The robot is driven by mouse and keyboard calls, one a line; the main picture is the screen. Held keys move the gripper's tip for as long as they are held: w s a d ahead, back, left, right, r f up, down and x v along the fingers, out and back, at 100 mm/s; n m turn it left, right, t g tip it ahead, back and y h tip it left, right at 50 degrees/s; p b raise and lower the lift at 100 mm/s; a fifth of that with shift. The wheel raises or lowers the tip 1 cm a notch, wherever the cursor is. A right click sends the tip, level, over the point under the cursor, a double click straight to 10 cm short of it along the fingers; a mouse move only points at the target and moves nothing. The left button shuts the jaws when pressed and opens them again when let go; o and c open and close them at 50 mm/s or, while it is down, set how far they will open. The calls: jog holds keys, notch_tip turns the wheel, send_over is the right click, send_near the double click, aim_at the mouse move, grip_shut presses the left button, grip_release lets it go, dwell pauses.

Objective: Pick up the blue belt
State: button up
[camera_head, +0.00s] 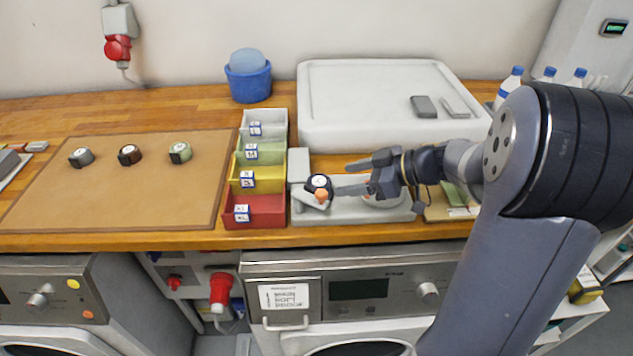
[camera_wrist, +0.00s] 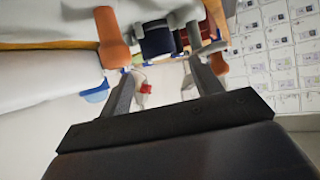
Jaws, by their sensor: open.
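A dark navy rolled belt (camera_head: 318,182), which I take for the blue belt, sits with a pale round face up at the left end of a grey fixture (camera_head: 300,215). In the wrist view the belt (camera_wrist: 157,38) shows beyond and between my fingertips. My gripper (camera_head: 341,178) is open, pointing left, just right of the belt. It also shows in the wrist view (camera_wrist: 160,68), with nothing between its fingers. I cannot tell whether a finger touches the belt. Orange pieces (camera_wrist: 112,38) show near both fingertips.
White, green, yellow and red bins (camera_head: 256,212) stand left of the fixture. Farther left, grey (camera_head: 82,158), brown (camera_head: 130,155) and green (camera_head: 180,152) rolled belts lie on a brown mat (camera_head: 60,215). A large white block (camera_head: 350,90) stands behind; a blue bucket (camera_head: 249,84) is left of it.

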aim_at(323, 182)
jog(key=x, duration=0.3)
jog(key=shift+a, duration=0.1)
jog(key=p+x, duration=0.2)
jog(key=x, duration=0.2)
jog(key=shift+w+a+r, duration=0.1)
jog(key=shift+a, duration=0.05)
jog(key=shift+w+a+f, duration=0.2)
jog(key=shift+a+f, duration=0.15)
jog(key=shift+a, duration=0.05)
jog(key=shift+c, duration=0.5)
jog(key=c, duration=0.6)
